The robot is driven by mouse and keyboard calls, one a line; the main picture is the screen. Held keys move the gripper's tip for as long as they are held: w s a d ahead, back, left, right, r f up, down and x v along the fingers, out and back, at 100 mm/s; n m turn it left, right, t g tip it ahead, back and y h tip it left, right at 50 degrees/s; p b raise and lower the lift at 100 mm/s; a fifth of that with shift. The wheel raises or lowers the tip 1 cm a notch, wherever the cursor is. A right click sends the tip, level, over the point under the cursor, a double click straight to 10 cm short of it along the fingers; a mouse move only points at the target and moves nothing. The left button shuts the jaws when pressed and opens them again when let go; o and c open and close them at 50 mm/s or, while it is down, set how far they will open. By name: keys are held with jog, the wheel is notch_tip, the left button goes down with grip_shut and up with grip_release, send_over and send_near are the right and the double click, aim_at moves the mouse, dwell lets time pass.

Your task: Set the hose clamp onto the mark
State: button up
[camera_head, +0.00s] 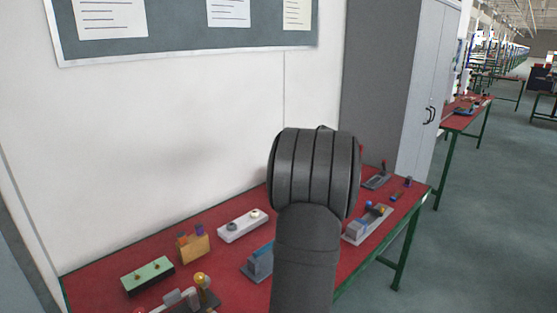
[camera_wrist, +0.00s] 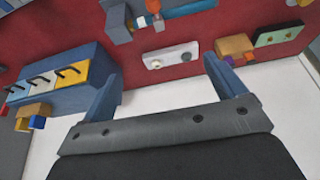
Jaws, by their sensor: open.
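No part is clearly recognisable as the hose clamp, and I cannot make out the mark. A white plate (camera_head: 242,226) on the red table carries a dark grey round piece (camera_head: 232,227) and a small gold-coloured round piece (camera_head: 255,213). The plate also shows in the wrist view (camera_wrist: 170,56), with the gold-coloured piece (camera_wrist: 155,64) on its left and the grey one (camera_wrist: 184,56) on its right. My gripper (camera_wrist: 161,66) is open and nothing shows held between its blue fingers. The plate appears between and beyond the fingertips. In the head view my dark arm hides the gripper.
A green block (camera_head: 148,275), an orange block (camera_head: 193,246) and a blue fixture (camera_head: 258,263) stand near the plate. A grey fixture (camera_head: 368,223) is at the right. A blue rack (camera_wrist: 55,80) with black pegs fills the wrist view's left. The wall borders the table (camera_head: 100,270).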

jog(key=f+y, duration=0.1)
jog(key=s+f, duration=0.1)
jog(key=f, duration=0.1)
jog(key=s+d+f+y, duration=0.1)
jog(key=shift+s+f+n+y, duration=0.15)
jog(key=shift+f+n+y, duration=0.15)
jog(key=shift+n, duration=0.1)
jog(key=c, duration=0.9)
jog(key=s+d+f+t+y, duration=0.4)
jog(key=s+d+f+t, duration=0.1)
jog(key=d+f+t, duration=0.15)
jog(key=shift+m, duration=0.4)
jog(key=x, duration=1.8)
jog(key=shift+f, duration=0.25)
jog(key=shift+d, duration=0.1)
grip_shut()
